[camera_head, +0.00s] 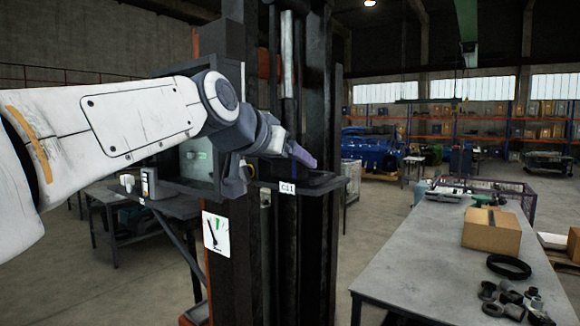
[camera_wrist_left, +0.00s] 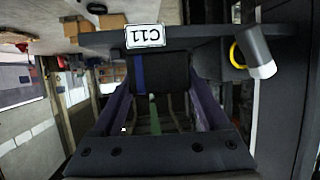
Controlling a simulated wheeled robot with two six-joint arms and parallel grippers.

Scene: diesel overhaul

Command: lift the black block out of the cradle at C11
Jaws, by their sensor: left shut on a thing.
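The C11 label (camera_head: 287,188) is on the front edge of a dark shelf (camera_head: 335,186) on the black column. In the left wrist view the label (camera_wrist_left: 145,36) appears upside down at the top. My left gripper (camera_head: 304,156) reaches over this shelf. In the left wrist view a black block (camera_wrist_left: 162,72) lies between its purple fingers, below the label, and the gripper (camera_wrist_left: 160,88) is shut on it. I cannot tell the block from the dark shelf in the head view, nor whether it still touches the cradle.
A grey table (camera_head: 440,250) at the right holds a cardboard box (camera_head: 491,233), a black ring (camera_head: 508,267) and several small parts. A dark bench (camera_head: 120,205) stands at the left. In the left wrist view a grey cylinder with a yellow ring (camera_wrist_left: 252,50) sits beside the shelf.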

